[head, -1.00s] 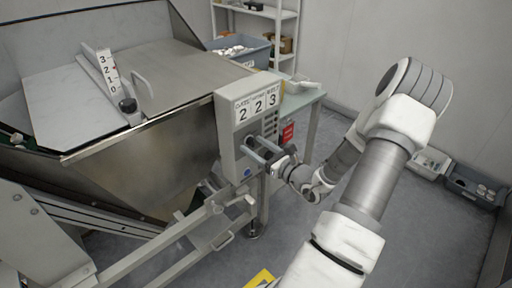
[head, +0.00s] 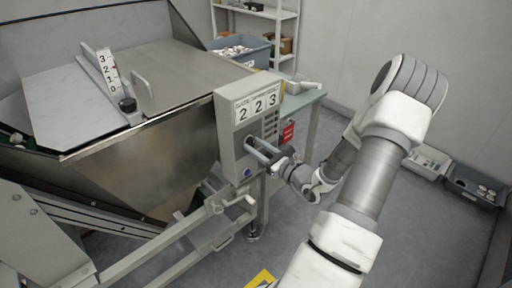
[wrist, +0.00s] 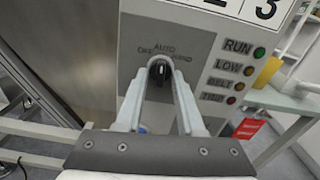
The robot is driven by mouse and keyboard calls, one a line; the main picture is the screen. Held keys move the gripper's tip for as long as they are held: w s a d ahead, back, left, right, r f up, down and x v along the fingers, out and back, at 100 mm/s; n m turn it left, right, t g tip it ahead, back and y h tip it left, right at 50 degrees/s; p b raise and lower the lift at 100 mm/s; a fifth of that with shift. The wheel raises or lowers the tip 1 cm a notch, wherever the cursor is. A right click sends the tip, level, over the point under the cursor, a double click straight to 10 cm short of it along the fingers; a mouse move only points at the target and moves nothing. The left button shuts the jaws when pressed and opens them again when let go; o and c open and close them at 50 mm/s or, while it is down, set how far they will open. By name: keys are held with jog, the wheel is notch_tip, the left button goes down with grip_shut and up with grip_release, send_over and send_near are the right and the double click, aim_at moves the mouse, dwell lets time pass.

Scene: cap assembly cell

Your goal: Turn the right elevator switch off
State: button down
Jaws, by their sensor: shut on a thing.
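The elevator switch is a dark rotary knob (wrist: 159,78) on the front of a grey control box (head: 229,131). The wrist view shows the labels OFF at its left, AUTO above and HAND at its right, partly covered by a finger. The knob looks roughly upright, toward AUTO. My gripper (wrist: 160,70) is shut on the knob, with one finger on each side. In the head view my gripper (head: 254,146) reaches the box front from the right, and its fingers hide most of the knob.
The box shows the digits 2 2 3. RUN, LOW, BELT and TRIP lamps (wrist: 247,71) sit right of the knob. A blue button (head: 247,173) is below. A red tag (head: 288,133) hangs beside the box near a green-topped table (head: 303,99). A metal hopper (head: 150,150) stands left.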

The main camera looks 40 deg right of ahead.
jog(key=shift+d+n+b, duration=0.2)
jog(key=shift+n+b, duration=2.25)
jog(key=shift+n, duration=1.45)
jog(key=shift+r, duration=0.1)
jog(key=c, duration=0.5)
grip_release()
jog(key=s, duration=0.5)
jog(key=s+d+p, duration=0.1)
jog(key=s, duration=0.5)
jog(key=s+p, duration=0.1)
jog(key=s, duration=0.5)
jog(key=shift+s+d, duration=0.15)
jog(key=shift+s, duration=0.05)
